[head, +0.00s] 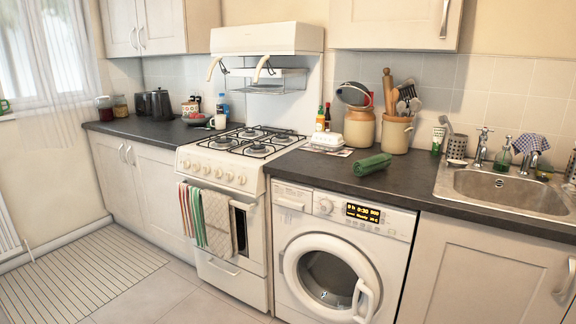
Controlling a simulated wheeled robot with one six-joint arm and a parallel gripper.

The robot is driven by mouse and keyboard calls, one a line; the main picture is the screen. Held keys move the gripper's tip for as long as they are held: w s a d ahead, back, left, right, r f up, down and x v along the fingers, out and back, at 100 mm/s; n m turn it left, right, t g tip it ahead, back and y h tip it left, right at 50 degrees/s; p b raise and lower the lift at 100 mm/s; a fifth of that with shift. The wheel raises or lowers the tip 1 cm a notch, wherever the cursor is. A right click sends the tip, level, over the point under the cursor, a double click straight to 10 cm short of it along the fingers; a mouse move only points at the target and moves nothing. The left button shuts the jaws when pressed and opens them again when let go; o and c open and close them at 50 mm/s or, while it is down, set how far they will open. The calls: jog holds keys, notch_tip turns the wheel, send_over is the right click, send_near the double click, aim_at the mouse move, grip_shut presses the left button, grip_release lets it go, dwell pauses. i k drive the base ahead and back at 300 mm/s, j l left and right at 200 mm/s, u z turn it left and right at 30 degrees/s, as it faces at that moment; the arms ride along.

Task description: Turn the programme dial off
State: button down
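A white washing machine (290,236) stands under the dark counter, right of the cooker. Its round programme dial (326,206) is on the top panel, left of a lit display (363,213) with yellow characters. The display appears to include 0:30 and 800, and the smaller text is hard to read. The dial's pointer is too small to read. The round door (328,276) looks shut, with a white handle (364,300) at its right. My gripper is not in view.
A white gas cooker (222,172) with towels on its oven rail is left of the washer. A rolled green cloth (371,164) lies on the counter above the washer. A sink (508,188) is at right. Tiled floor (176,292) shows in front of the left units.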

aim_at(325, 206)
jog(key=i+j+z, duration=0.3)
jog(key=i+j, duration=0.2)
jog(key=j, duration=0.25)
jog(key=i+j+z, duration=0.15)
jog(key=j, duration=0.25)
jog(key=i, duration=0.1)
